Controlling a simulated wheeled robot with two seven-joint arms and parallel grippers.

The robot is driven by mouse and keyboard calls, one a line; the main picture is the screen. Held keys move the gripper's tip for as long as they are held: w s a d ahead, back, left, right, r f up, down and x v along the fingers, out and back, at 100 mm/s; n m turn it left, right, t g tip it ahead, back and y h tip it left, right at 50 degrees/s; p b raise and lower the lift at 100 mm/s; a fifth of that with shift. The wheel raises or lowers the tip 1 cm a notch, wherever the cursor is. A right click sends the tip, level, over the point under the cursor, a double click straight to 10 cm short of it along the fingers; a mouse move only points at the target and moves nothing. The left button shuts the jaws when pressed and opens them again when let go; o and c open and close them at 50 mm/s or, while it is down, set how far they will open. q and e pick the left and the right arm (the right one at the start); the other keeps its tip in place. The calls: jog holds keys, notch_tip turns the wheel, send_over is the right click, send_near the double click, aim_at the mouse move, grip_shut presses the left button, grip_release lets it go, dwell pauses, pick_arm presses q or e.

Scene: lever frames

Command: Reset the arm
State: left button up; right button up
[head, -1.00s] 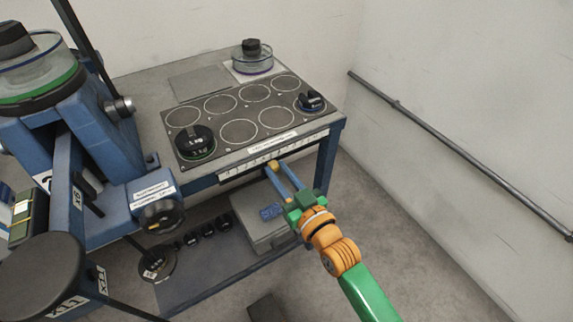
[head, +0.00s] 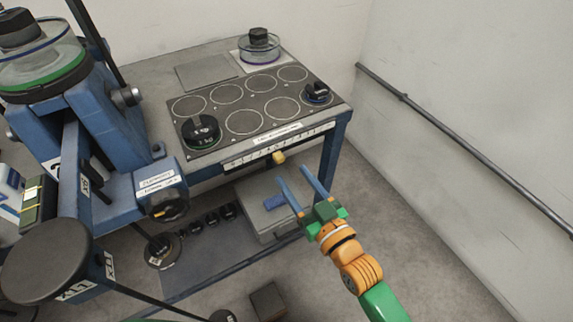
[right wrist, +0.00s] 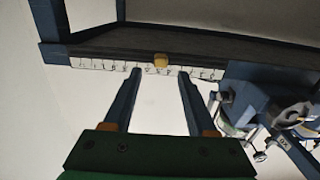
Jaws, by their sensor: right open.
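My right gripper (head: 304,190) is open and empty, with its two blue fingers apart in front of the table's front edge. A yellow slider knob (head: 278,157) sits on the white numbered scale strip (head: 250,157) along that edge. In the right wrist view the knob (right wrist: 160,60) shows beyond and between the fingertips (right wrist: 158,72), with a gap to them. The scale strip (right wrist: 95,65) runs across behind the fingers. My left gripper is not in view.
The table's dark panel (head: 222,106) has ring marks and black-knobbed weights (head: 201,131). A blue lever frame (head: 105,150) with a round black pad (head: 45,262) stands at left. A grey box (head: 255,205) sits on the lower shelf. Floor at right is clear.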

jog(key=shift+v, duration=1.1)
jog(key=shift+f, duration=0.1)
jog(key=s+d+f+m+g+h+p, duration=0.1)
jog(key=s+d+f+g+h+p, duration=0.2)
jog(key=f, duration=0.5)
jog(key=s+d+f+m+g+h, duration=0.1)
jog(key=s+d+f+g+h, duration=0.1)
jog(key=d+f, duration=0.45)
jog(key=s+d+f+m+g+h+p, duration=0.1)
jog(key=s+d+f+g+h+p, duration=0.15)
jog(key=f, duration=0.75)
jog(key=s+d+f+g, duration=0.2)
jog(key=s, duration=0.5)
jog(key=s+d+f+m+g+h+p, duration=0.1)
jog(key=s+d+f+g, duration=0.1)
jog(key=s, duration=0.6)
jog(key=s+d+f+g+h+p, duration=0.1)
jog(key=s+f, duration=0.3)
jog(key=s, duration=0.4)
jog(key=shift+d+f+g, duration=0.25)
jog(key=shift+d+g, duration=0.5)
jog(key=shift+d, duration=0.1)
jog(key=shift+h, duration=0.25)
